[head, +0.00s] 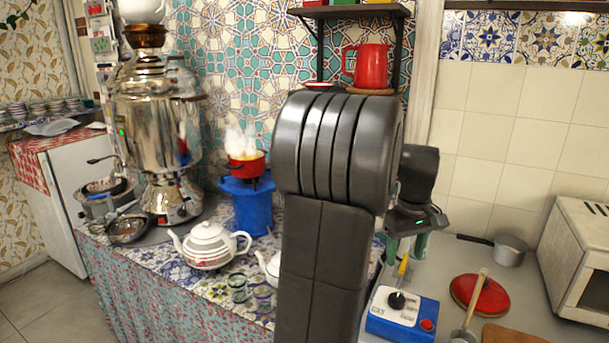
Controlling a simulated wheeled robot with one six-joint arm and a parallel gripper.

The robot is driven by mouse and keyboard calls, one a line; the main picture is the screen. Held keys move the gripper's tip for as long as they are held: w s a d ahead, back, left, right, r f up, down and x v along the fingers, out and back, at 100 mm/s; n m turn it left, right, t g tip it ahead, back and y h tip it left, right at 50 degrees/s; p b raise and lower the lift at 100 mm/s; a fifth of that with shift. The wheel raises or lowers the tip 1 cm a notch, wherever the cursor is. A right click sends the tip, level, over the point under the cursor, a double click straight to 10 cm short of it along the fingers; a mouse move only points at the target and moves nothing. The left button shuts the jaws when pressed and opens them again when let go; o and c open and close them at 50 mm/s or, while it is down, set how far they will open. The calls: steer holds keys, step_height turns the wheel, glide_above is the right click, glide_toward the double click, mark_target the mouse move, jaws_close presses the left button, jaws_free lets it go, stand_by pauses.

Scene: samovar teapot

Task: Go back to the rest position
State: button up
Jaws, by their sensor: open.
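My gripper (407,248) points down at the right of the middle, over the grey counter (455,265). Its two greenish fingers are apart, and I see nothing held between them. My own dark arm rises through the middle of the view and hides part of the tables behind it. Below the gripper stands a blue and white box (402,313) with a black knob and a red button. A thin yellow piece (403,266) shows between the gripper and the box; I cannot tell whether it touches either.
Left, a tiled table (120,250) bears a samovar (155,130), a white teapot (208,243), glasses (240,288) and a steaming red pot (245,165) on a blue stand (250,205). Right are a red lid (480,295), saucepan (508,252) and white oven (580,260). A shelf (350,10) hangs above.

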mark_target(397, 297)
step_height(397, 297, down, 13)
steer(key=shift+r, duration=0.1)
stand_by(0.3)
